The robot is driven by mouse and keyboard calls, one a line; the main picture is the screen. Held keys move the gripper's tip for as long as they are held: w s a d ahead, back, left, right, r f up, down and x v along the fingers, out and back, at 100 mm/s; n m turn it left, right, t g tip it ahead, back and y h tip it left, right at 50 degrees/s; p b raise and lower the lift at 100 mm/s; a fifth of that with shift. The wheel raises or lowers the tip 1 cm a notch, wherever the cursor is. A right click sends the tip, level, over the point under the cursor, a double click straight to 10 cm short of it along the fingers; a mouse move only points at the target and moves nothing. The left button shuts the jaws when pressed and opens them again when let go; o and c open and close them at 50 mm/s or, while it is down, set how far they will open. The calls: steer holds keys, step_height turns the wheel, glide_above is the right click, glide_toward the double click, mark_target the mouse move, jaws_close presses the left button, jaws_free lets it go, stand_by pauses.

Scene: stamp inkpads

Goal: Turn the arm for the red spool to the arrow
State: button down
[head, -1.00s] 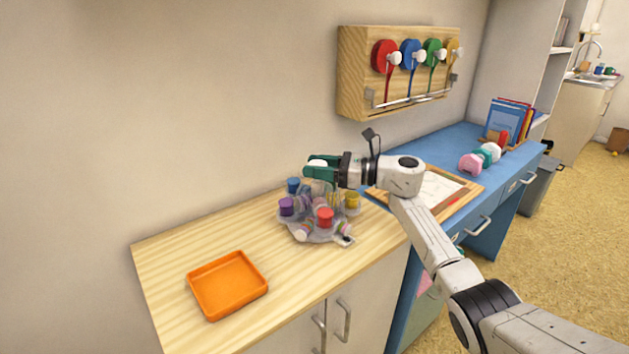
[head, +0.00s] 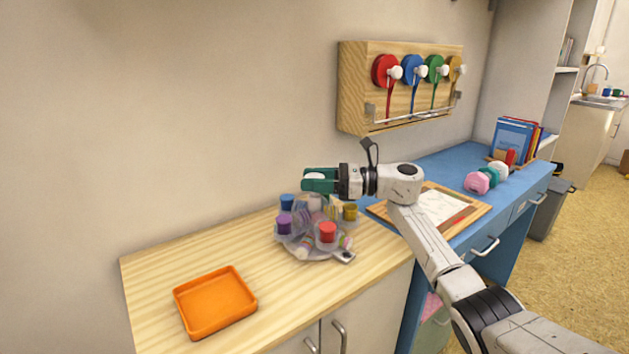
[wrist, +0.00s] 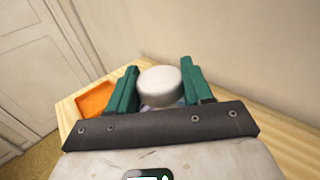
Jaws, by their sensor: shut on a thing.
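A clear carousel (head: 302,247) stands on the wooden counter. Several pots with coloured lids sit around it: a red-lidded one (head: 327,232) at the front, purple (head: 285,224) and blue (head: 287,202) at the left, yellow (head: 350,212) at the right. A small grey tab (head: 344,256) sticks out at its front right. My gripper (head: 318,181) is above the carousel, shut on a round white knob, which shows between the green fingers in the wrist view (wrist: 160,84). The red spool (head: 383,70) hangs on a wall rack, beside a white knob (head: 395,73). I cannot make out an arrow.
The wooden wall rack (head: 352,88) also holds blue, green and yellow spools. An orange tray (head: 215,300) lies on the counter's left. A blue desk with a framed white board (head: 440,208) and books (head: 512,138) is at the right. Counter between tray and carousel is clear.

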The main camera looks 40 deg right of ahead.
steer(key=shift+r, duration=0.35)
stand_by(0.3)
steer(key=c, duration=0.7)
jaws_free()
steer(key=shift+o, duration=1)
steer(key=shift+f, duration=0.2)
steer(key=v, duration=1)
steer(key=shift+s+d+b, duration=0.25)
steer(key=shift+s+b, duration=0.05)
steer(key=shift+b, duration=0.05)
